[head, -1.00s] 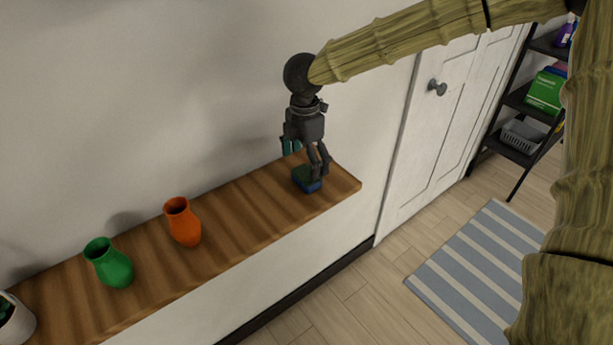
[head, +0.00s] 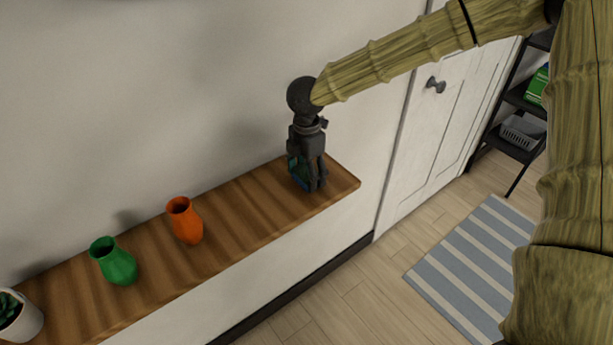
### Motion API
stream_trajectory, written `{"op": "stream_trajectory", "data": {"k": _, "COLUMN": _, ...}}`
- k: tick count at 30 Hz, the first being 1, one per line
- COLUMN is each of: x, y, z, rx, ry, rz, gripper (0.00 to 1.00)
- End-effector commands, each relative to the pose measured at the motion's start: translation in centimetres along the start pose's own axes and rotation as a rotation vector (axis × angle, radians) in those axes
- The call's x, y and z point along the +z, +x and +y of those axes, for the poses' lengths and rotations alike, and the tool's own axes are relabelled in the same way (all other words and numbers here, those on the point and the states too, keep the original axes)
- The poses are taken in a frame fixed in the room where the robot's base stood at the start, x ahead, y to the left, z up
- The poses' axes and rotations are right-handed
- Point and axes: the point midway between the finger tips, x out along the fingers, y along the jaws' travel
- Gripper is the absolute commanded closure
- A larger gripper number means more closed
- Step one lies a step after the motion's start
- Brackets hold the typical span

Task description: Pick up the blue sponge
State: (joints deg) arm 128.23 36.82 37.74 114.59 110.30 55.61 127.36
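The blue sponge (head: 300,176) lies near the right end of the wooden shelf (head: 244,220). Only small blue and teal patches of it show, as my gripper covers most of it. My gripper (head: 309,186) points down right at the sponge, with its dark fingers low, close to the shelf top. I cannot tell whether the fingers are apart from the sponge or pressed on it.
An orange vase (head: 185,222) and a green vase (head: 114,262) stand on the shelf to the left, with a potted plant (head: 20,318) at the far left. The wall is close behind. A white door (head: 425,130) is to the right.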

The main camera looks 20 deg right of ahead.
Motion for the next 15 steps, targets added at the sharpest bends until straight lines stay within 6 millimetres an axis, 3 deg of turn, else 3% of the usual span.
{"op": "stream_trajectory", "data": {"k": 15, "x": 0.02, "y": -0.31, "z": 0.01, "rx": 0.000, "ry": 0.001, "rz": 0.000, "gripper": 0.41}}
